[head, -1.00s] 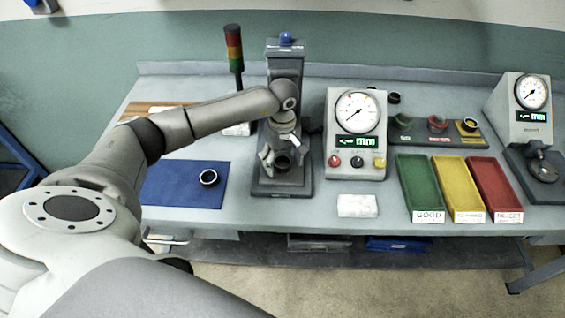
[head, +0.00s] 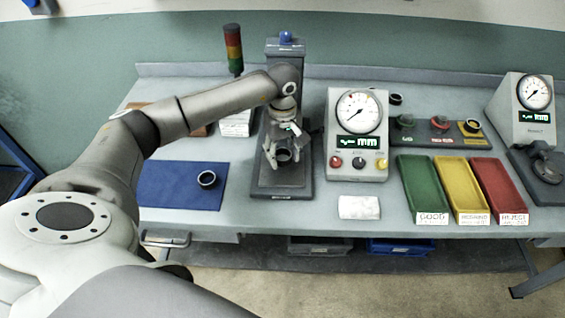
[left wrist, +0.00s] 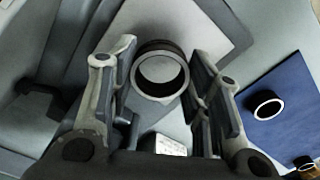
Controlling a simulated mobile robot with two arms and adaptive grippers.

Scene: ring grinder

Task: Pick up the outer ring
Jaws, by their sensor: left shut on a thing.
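My left gripper (head: 284,153) is over the base of the grey press-like stand (head: 285,191), fingers pointing down. It is shut on a dark ring with a bright rim, which I take for the outer ring (head: 283,161). In the left wrist view the ring (left wrist: 162,47) sits between the two fingers, with its open bore showing. In the head view the ring appears a little above the stand's base; the exact gap is hard to tell. My right gripper is not in view.
Another dark ring (head: 207,184) lies on the blue mat (head: 165,185) left of the stand. A dial gauge box (head: 345,100) stands close on the right. Green (head: 420,185), yellow (head: 455,180) and red (head: 497,180) trays lie further right. A signal tower (head: 234,55) is behind the arm.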

